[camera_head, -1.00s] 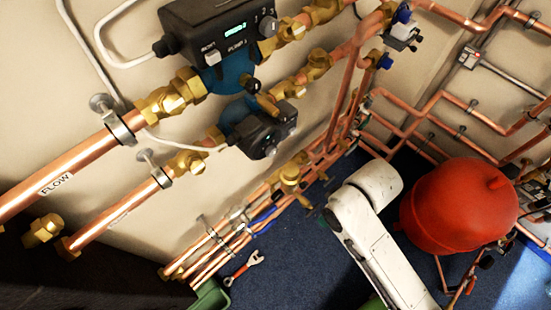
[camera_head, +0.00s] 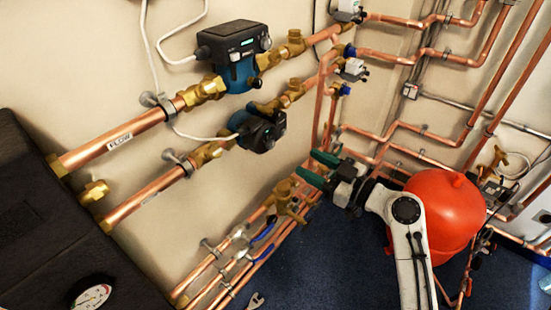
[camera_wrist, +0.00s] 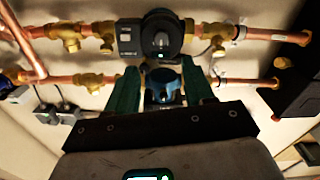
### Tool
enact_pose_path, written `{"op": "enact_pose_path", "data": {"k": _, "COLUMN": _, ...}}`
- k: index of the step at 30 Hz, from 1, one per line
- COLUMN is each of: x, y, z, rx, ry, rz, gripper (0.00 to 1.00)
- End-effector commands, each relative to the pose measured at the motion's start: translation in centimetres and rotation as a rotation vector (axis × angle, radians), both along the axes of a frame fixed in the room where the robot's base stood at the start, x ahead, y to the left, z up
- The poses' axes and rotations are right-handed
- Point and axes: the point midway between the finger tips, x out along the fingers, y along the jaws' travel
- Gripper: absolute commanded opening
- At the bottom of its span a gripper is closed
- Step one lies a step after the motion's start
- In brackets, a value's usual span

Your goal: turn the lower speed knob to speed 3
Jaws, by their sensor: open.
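The lower pump (camera_head: 258,132) is a round black head on a dark blue body, on the lower copper pipe in the head view. Its knob is too small to read there. The upper pump (camera_head: 235,55), with a wide black control box, sits above it. My gripper (camera_head: 317,168) has green fingers, spread and empty, pointing left, to the right of and below the lower pump and apart from it. In the wrist view my gripper (camera_wrist: 160,80) frames a blue pump body between its fingers. A round black pump head (camera_wrist: 161,40) shows beyond them; I cannot tell which pump it is.
A red tank (camera_head: 446,215) stands right, behind my arm. Copper pipes (camera_head: 262,232) with brass valves run low along the wall, below my gripper. A dark box with a gauge (camera_head: 91,296) fills the lower left. Blue floor (camera_head: 325,265) is open between.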

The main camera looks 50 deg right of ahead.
Motion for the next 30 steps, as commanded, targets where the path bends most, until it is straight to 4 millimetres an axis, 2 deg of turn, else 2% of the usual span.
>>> {"op": "enact_pose_path", "data": {"k": 12, "x": 7.1, "y": 0.4, "z": 0.3, "rx": 0.003, "ry": 0.002, "rz": 0.007, "gripper": 0.53}}
{"op": "enact_pose_path", "data": {"k": 16, "x": 8.9, "y": 0.5, "z": 0.2, "rx": 0.003, "ry": 0.004, "rz": 0.006, "gripper": 0.53}}
{"op": "enact_pose_path", "data": {"k": 21, "x": 10.0, "y": 0.5, "z": 0.0, "rx": 0.003, "ry": 0.005, "rz": 0.005, "gripper": 0.53}}
{"op": "enact_pose_path", "data": {"k": 30, "x": 10.2, "y": 0.5, "z": -0.1, "rx": 0.002, "ry": 0.005, "rz": 0.005, "gripper": 0.53}}
